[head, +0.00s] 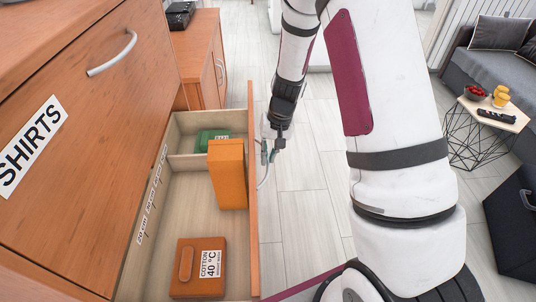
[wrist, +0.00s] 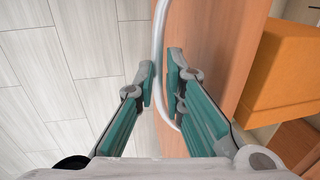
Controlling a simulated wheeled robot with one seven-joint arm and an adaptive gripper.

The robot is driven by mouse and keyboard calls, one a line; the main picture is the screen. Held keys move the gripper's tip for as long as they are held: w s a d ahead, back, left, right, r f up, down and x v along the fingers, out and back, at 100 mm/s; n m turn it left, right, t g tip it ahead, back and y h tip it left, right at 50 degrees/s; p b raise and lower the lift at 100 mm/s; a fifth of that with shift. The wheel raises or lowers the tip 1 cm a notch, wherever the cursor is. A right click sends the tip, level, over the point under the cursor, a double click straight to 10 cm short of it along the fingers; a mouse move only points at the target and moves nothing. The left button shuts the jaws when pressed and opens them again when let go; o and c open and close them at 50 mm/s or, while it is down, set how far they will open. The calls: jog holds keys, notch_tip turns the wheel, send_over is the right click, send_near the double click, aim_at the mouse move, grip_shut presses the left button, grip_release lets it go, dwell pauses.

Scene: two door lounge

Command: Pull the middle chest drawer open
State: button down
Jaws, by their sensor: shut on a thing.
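The chest's drawer (head: 252,215) below the one labelled SHIRTS (head: 90,130) stands pulled well out, so I look down into it. Its curved metal handle (head: 263,182) is on the outer face of its orange-brown front. My gripper (head: 268,152) is at that handle, outside the drawer front. In the wrist view, the gripper's green fingers (wrist: 160,85) are closed around the pale handle bar (wrist: 159,35), next to the wooden front (wrist: 215,60). The lower part of the handle is partly hidden by the fingers.
Inside the drawer are an upright orange box (head: 226,175), a brown box labelled COTTON 40 °C (head: 198,268) and a green item (head: 211,138) behind a divider. A lower wooden cabinet (head: 203,60) stands beyond. Pale floor (head: 305,215) lies clear right of the drawer. A small table (head: 490,115) stands farther right.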

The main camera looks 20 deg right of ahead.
jog(key=shift+d, duration=0.2)
jog(key=c, duration=1.7)
grip_release()
jog(key=shift+o, duration=0.2)
jog(key=shift+r, duration=0.15)
notch_tip(320, 180, up, 12)
jog(key=d, duration=0.2)
jog(key=shift+s+d+f, duration=0.15)
jog(key=shift+s+f, duration=0.1)
jog(key=shift+s, duration=0.15)
